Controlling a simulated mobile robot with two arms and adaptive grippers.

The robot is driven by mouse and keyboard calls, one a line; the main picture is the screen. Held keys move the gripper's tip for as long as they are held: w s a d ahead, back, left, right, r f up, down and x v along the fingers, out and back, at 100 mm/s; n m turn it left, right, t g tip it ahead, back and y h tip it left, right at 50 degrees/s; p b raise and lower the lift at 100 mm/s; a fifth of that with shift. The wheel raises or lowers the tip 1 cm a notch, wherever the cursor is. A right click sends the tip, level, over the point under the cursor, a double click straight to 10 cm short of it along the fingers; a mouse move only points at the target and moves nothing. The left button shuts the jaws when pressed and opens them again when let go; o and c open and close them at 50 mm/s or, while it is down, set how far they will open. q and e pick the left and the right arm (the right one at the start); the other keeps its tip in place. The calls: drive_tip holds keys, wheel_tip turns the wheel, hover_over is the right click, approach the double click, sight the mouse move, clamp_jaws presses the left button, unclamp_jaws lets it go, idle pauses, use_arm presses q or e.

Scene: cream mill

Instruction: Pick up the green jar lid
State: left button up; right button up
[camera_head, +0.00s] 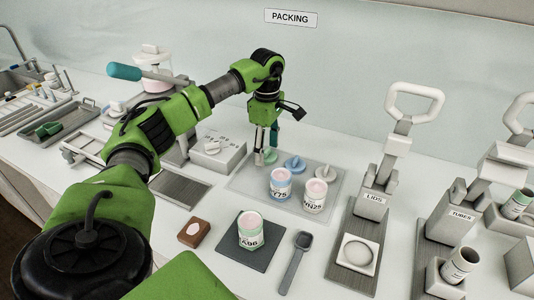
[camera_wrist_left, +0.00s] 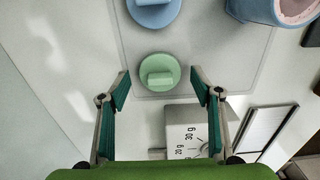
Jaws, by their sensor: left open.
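The green jar lid (camera_wrist_left: 158,72) is a round pale green disc with a raised grip bar. It lies flat on a translucent mat, and in the head view the lid (camera_head: 270,156) is partly hidden by my left gripper. My left gripper (camera_head: 266,158) points down over it. In the left wrist view the open fingers of my left gripper (camera_wrist_left: 160,78) stand on either side of the lid, with a gap to each side and nothing held. My right gripper is not in view.
A blue lid (camera_head: 295,163) lies close to the right of the green one. A blue jar (camera_head: 280,185) and a white jar (camera_head: 316,197) stand on the mat (camera_head: 242,183) in front. A dial scale (camera_head: 218,153) is at the left. A green jar (camera_head: 250,231) stands nearer.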

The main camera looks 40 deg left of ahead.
use_arm(q)
drive_tip(key=shift+f, duration=0.35)
drive_tip(key=c, duration=0.7)
drive_tip(key=shift+r, duration=0.1)
